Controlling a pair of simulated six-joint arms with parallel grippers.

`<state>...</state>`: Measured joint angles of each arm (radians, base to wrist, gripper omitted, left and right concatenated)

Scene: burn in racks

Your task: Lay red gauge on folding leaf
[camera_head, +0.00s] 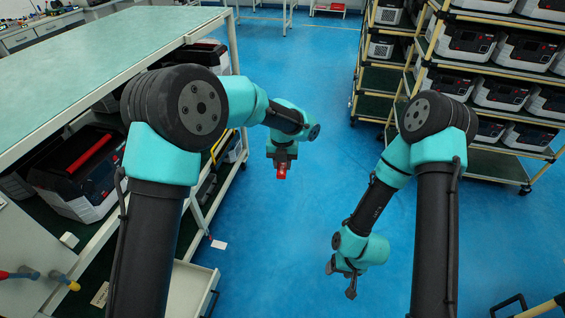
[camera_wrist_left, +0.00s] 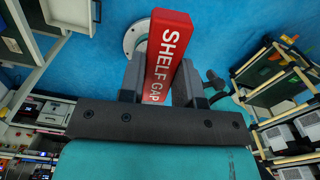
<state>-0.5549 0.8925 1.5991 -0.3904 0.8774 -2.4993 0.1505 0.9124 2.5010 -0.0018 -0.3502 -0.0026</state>
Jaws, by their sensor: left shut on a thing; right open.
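The red gauge (camera_wrist_left: 170,45) is a long bar with white "SHELF GAP" lettering, seen in the left wrist view. My left gripper (camera_wrist_left: 160,85) is shut on it, with a dark finger on each side. In the head view my left gripper (camera_head: 282,158) points down over the blue floor, right of the long bench, and the red end of the gauge (camera_head: 281,173) shows below it. My right gripper (camera_head: 342,281) is open and empty, low over the floor at lower right. I cannot tell for sure which surface is the folding leaf.
The green-topped bench (camera_head: 90,60) runs along the left, with grey-black units (camera_head: 85,170) on its lower shelf. A white open tray (camera_head: 190,290) is at lower left. A rack of similar units (camera_head: 480,85) stands at upper right. The blue floor between is mostly clear.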

